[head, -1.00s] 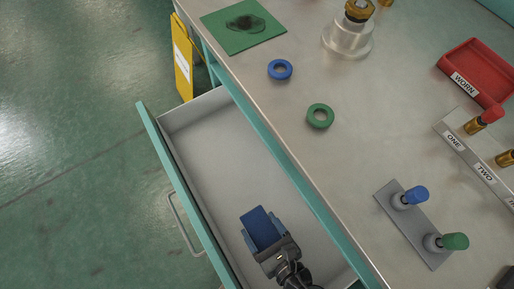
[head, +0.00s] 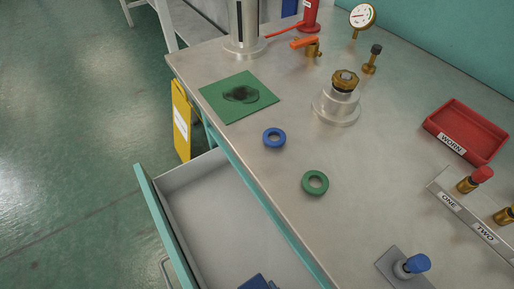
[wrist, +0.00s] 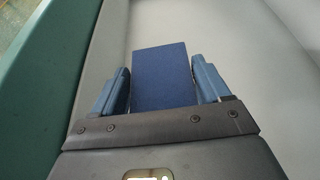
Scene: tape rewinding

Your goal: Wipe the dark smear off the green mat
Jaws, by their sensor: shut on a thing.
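The green mat (head: 215,96) lies flat at the bench's far left corner in the head view. A dark smear (head: 241,94) covers its middle. In the wrist view my gripper (wrist: 163,85) is shut on a flat blue pad (wrist: 162,75), one blue finger along each side. The pad is over the open drawer, and I cannot tell whether it touches the drawer floor. In the head view only the top of the blue pad (head: 256,282) shows at the bottom edge; most of my gripper is out of frame.
The open drawer (head: 215,190) has pale walls beside the bench front. A blue ring (head: 274,138) and a green ring (head: 315,182) lie near the bench edge. A clear-based brass fitting (head: 337,107) stands right of the mat. A red tray (head: 466,131) sits farther right.

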